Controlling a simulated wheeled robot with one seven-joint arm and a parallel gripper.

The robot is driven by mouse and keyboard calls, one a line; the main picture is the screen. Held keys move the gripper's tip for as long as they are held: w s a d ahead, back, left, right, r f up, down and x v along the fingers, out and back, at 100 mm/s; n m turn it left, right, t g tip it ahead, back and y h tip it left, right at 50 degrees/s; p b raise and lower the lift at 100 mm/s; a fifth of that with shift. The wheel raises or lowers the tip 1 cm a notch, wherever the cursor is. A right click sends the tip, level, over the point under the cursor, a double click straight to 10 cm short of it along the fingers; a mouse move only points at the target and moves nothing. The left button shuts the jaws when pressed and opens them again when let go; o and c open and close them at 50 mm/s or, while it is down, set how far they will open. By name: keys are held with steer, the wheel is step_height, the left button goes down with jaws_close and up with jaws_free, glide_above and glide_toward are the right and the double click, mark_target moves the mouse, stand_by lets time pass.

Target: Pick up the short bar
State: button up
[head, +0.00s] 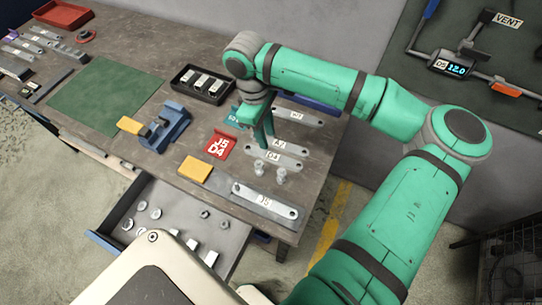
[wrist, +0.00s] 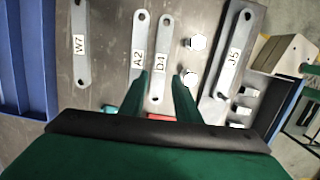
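Several flat grey bars with rounded ends lie on the bench. The bar labelled D4 or D1 (head: 268,160) is also in the wrist view (wrist: 159,75), between my fingertips. The bar labelled A2 (head: 290,150) lies close beside it, also in the wrist view (wrist: 138,40), with its lower end partly hidden by a finger. Bar W7 (head: 312,119) lies farther back, and bar J5 (head: 282,209) is near the front edge. I cannot tell which is the short bar. My gripper (wrist: 161,78) is open and empty, pointing down, its fingers apart on either side of the D bar.
Two upright bolts (head: 281,175) stand close to the D bar. A red plate (head: 219,147), a blue vise-like block (head: 172,120) and a black tray (head: 213,97) are left of my gripper. An open drawer (head: 185,195) juts out below the bench. The green mat (head: 100,100) is clear.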

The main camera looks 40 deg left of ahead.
mark_target(273, 156)
steer(key=f, duration=0.3)
steer(key=shift+d+f, duration=0.3)
steer(key=shift+f, duration=0.05)
steer(key=shift+w+d+f, duration=0.1)
steer(key=shift+d+f, duration=0.1)
steer(key=shift+f, duration=0.65)
steer(key=shift+w+d+f, duration=0.1)
steer(key=shift+d+f, duration=0.1)
steer(key=shift+f, duration=0.65)
steer(key=shift+d+f, duration=0.2)
steer(key=shift+f, duration=0.65)
steer(key=shift+c, duration=0.6)
jaws_close()
steer(key=shift+r, duration=0.2)
